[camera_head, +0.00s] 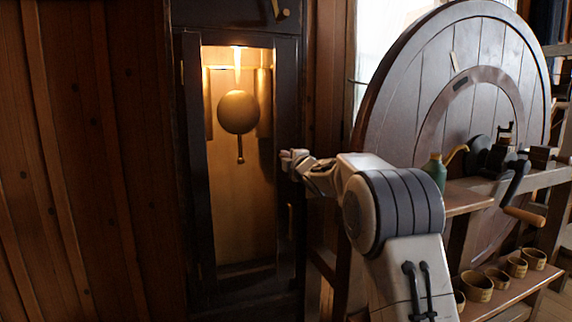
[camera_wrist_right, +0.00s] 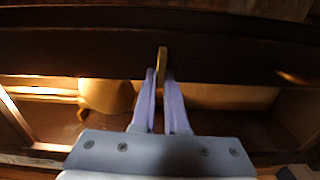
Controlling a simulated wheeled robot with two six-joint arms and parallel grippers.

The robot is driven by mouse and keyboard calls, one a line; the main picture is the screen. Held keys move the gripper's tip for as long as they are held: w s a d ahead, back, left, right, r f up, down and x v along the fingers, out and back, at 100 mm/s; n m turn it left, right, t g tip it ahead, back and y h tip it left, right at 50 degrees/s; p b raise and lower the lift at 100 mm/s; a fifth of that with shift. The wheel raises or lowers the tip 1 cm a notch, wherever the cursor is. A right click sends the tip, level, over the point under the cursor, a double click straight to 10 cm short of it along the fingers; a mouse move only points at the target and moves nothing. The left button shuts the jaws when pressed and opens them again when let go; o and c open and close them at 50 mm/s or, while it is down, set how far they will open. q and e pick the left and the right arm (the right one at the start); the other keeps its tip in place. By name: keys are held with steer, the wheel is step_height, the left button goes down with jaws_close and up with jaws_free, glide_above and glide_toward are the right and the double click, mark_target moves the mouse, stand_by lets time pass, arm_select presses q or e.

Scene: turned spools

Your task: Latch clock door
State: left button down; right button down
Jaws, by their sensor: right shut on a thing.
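The clock is a tall dark wooden case. Its door (camera_head: 288,95) has a dark frame around a tall opening, and a round brass pendulum bob (camera_head: 238,111) shows inside in warm light. The door looks closed or nearly closed; I cannot tell whether a small gap is left. My right gripper (camera_head: 290,160) is at the right side of the door frame, about mid-height. In the right wrist view, its two pale fingers (camera_wrist_right: 160,78) are shut on a small brass latch piece (camera_wrist_right: 162,58) against the dark frame. The head view hides this latch piece. My left gripper is out of view.
A small brass fitting (camera_head: 291,219) is lower on the case's right side, and another (camera_head: 280,10) is above the door. To the right stand a large wooden wheel (camera_head: 400,75), a green bottle (camera_head: 435,171) on a shelf, and several small cups (camera_head: 477,287) lower down.

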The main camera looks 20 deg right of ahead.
steer(key=shift+n, duration=0.3)
stand_by(0.4)
steer(key=c, duration=0.9)
jaws_free()
steer(key=shift+c, duration=0.2)
steer(key=shift+s, duration=0.1)
steer(key=s+b, duration=0.2)
steer(key=s, duration=0.8)
steer(key=shift+s+d, duration=0.15)
steer(key=shift+d, duration=0.05)
